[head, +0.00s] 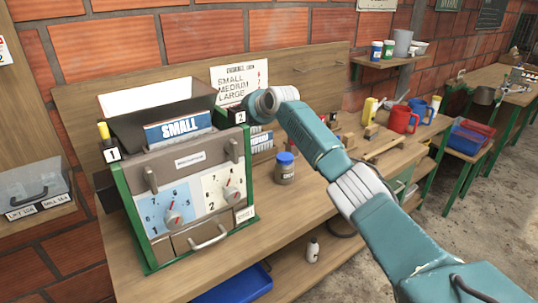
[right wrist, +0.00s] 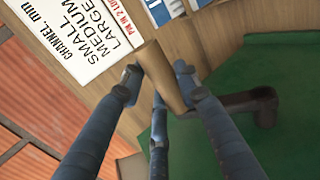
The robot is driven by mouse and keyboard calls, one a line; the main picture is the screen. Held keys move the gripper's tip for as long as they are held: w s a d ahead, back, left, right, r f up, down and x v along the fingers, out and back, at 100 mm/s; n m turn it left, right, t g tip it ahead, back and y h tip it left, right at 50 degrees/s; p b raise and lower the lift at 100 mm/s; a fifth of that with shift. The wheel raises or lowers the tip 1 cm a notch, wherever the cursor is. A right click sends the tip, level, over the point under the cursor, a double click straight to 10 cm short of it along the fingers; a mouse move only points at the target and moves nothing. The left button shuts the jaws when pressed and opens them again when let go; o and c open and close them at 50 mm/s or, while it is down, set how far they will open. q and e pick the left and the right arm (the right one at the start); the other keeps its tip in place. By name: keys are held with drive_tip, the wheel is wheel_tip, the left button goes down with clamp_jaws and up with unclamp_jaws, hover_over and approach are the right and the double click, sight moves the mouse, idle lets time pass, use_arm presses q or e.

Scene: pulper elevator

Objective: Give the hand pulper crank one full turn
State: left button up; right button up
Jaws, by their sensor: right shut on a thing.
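The hand pulper (head: 190,185) stands on the wooden bench at the left of the head view, a brown box in a green frame with a dark hopper (head: 155,115) on top. My right arm reaches to the pulper's right side, where the wrist hides the crank. In the right wrist view, my right gripper (right wrist: 160,78) is shut on the crank's wooden handle (right wrist: 164,72), with its fingers around it. The dark crank arm (right wrist: 245,102) lies beyond the handle, in front of the green side panel (right wrist: 285,60). My left gripper is not in view.
A sign (head: 240,75) reading SMALL MEDIUM LARGE is on the backboard close behind the crank. A blue-lidded jar (head: 285,172) stands on the bench beside the pulper. A blue tray (head: 235,286) is below.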

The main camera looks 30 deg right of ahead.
drive_tip(key=shift+s+a+r+p, duration=0.35)
drive_tip(key=shift+s+r+p, duration=0.25)
drive_tip(key=shift+s+r, duration=0.45)
drive_tip(key=shift+s, duration=0.1)
drive_tip(key=shift+d, duration=0.1)
drive_tip(key=s, duration=0.1)
drive_tip(key=s+p, duration=0.1)
drive_tip(key=s+r, duration=0.1)
drive_tip(key=shift+s+d+p, duration=0.2)
drive_tip(key=shift+d+p, duration=0.1)
drive_tip(key=shift+p, duration=0.05)
drive_tip(key=shift+s, duration=0.1)
